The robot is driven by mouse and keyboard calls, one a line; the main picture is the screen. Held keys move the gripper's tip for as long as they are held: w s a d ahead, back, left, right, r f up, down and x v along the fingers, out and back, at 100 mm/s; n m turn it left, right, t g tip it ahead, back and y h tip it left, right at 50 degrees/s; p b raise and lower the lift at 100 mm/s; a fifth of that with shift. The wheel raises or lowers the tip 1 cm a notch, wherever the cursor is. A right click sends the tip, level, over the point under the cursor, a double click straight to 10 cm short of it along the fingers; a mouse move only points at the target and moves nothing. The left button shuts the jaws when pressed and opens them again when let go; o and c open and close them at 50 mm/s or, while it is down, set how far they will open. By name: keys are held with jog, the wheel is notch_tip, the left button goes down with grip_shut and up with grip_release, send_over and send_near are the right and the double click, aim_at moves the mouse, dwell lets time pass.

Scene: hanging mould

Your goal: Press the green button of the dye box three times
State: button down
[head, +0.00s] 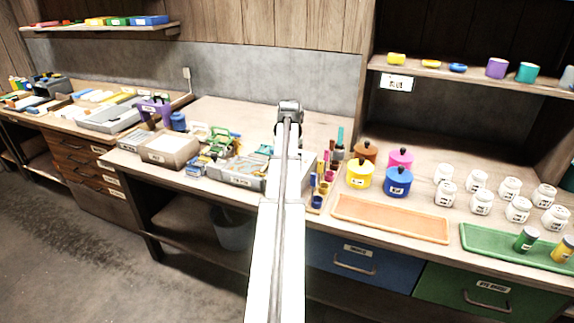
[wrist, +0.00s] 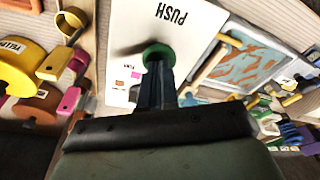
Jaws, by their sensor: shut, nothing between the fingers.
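The dye box shows in the wrist view as a white panel (wrist: 205,25) marked PUSH, with a round green button (wrist: 157,50) and a small label beside it. My gripper (wrist: 155,72) is shut and empty. Its fingertips overlap the near edge of the green button in the wrist view; I cannot tell whether they touch it or how far it is pressed in. In the head view my arm covers the area where it reaches the bench, so the button and fingertips are hidden there.
A yellow pot (head: 359,174), a blue pot (head: 398,183) and several white jars stand right of my arm. A grey tray (head: 236,178) lies left of it. An orange tray (head: 390,219) lies at the bench front, with a green tray (head: 490,243) to its right.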

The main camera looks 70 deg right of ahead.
jog(key=shift+f, duration=0.65)
jog(key=shift+r, duration=0.8)
dwell(0.4)
jog(key=shift+w+d+v, duration=0.1)
jog(key=shift+d+v, duration=0.05)
jog(key=shift+v, duration=0.8)
jog(key=shift+w+d+v, duration=0.1)
jog(key=shift+d+v, duration=0.1)
jog(key=shift+v, duration=0.75)
jog(key=shift+w+d+v, duration=0.1)
jog(key=shift+d+v, duration=0.05)
jog(key=shift+v, duration=0.8)
jog(key=shift+r, duration=0.1)
